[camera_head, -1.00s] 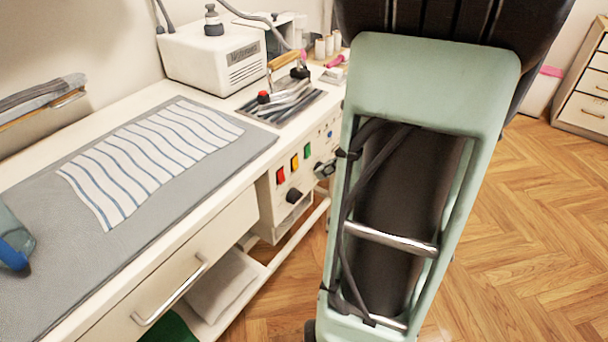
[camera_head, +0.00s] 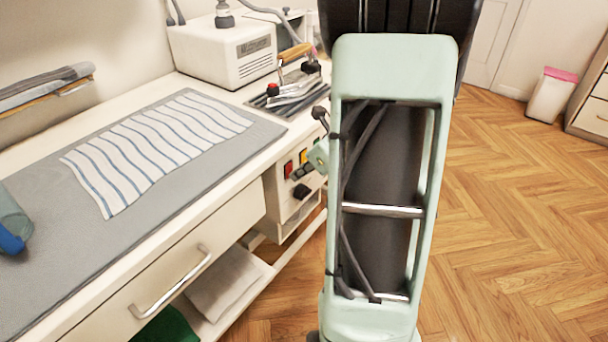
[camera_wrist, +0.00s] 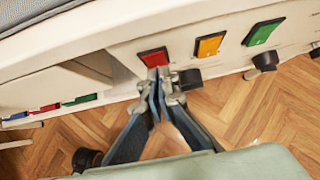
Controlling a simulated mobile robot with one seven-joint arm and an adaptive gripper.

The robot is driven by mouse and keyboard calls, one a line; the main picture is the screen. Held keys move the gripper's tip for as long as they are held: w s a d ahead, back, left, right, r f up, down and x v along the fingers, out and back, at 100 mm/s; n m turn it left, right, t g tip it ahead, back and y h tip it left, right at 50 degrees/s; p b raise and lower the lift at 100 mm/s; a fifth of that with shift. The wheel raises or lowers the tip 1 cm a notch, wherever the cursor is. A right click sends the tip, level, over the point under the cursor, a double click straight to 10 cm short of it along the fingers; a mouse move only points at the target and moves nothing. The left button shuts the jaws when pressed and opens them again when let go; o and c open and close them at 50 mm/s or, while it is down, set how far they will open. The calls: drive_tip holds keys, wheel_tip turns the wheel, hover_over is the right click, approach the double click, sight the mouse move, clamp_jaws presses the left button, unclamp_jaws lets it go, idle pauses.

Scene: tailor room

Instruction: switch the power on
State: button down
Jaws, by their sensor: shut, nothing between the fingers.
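The control panel (camera_wrist: 135,45) under the table edge carries a red switch (camera_wrist: 153,56), an orange-yellow switch (camera_wrist: 209,44) and a green switch (camera_wrist: 263,32) in the wrist view. My gripper (camera_wrist: 160,74) is shut and empty. Its fingertips are right at the lower edge of the red switch and overlap it in the picture. I cannot tell whether they touch it.
Black knobs (camera_wrist: 189,79) sit below the switches, one close right of my fingertips. A white machine (camera_head: 225,50), an iron (camera_head: 293,75) and striped cloth (camera_head: 150,145) lie on the table. Wooden floor (camera_head: 510,200) is open at right.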

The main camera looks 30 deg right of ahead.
drive_tip(key=shift+w, duration=0.1)
drive_tip(key=shift+w+a+f, duration=0.1)
drive_tip(key=shift+w+f, duration=0.05)
drive_tip(key=shift+f, duration=0.05)
drive_tip(key=shift+r, duration=0.1)
drive_tip(key=shift+r+p, duration=0.8)
drive_tip(key=shift+r, duration=0.1)
